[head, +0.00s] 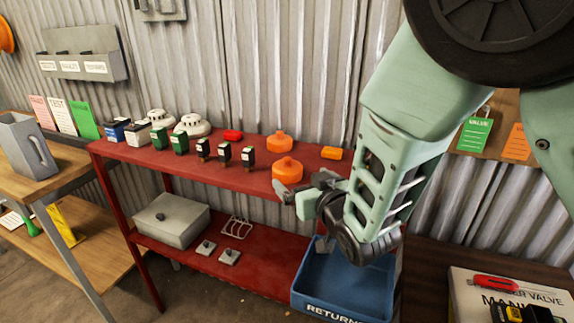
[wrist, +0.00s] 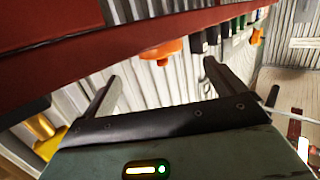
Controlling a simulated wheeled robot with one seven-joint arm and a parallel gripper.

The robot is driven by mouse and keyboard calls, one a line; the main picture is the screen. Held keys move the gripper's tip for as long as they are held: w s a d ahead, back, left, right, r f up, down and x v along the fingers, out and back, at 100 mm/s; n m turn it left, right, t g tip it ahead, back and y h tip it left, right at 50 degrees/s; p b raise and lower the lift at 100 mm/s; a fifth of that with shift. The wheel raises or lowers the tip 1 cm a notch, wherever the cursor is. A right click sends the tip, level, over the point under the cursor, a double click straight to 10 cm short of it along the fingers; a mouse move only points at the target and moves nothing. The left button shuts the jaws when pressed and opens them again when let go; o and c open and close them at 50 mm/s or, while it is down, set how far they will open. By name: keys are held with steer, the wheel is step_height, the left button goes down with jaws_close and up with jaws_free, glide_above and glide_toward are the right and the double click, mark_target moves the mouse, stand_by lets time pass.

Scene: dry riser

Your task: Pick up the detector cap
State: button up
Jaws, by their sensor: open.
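Two orange domed caps with small knobs stand on the red top shelf in the head view, the back one (head: 280,141) near the wall and the front one (head: 287,170) near the front edge. They look alike; I cannot tell which is meant. My gripper (head: 303,192) is open and empty, close to the front cap, by the shelf's front edge. In the wrist view one orange cap (wrist: 160,51) shows beyond and between my open fingers (wrist: 158,78), apart from them. I cannot tell which cap that is.
The red shelf (head: 240,178) also holds white detectors (head: 193,125), several small black and green items, a red piece (head: 233,135) and an orange block (head: 332,153). A blue returns bin (head: 345,290) stands below my gripper. A wooden bench (head: 75,172) is at left.

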mark_target(289, 166)
steer(key=x, duration=0.4)
steer(key=shift+p, duration=0.3)
steer(key=x, duration=0.1)
steer(key=p+x, duration=0.1)
steer(key=x, duration=0.2)
steer(key=shift+w+a+r, duration=0.15)
steer(key=shift+r, duration=0.1)
steer(key=shift+w+a+f, duration=0.1)
steer(key=shift+w+a, duration=0.1)
steer(key=shift+w, duration=0.25)
steer(key=c, duration=1)
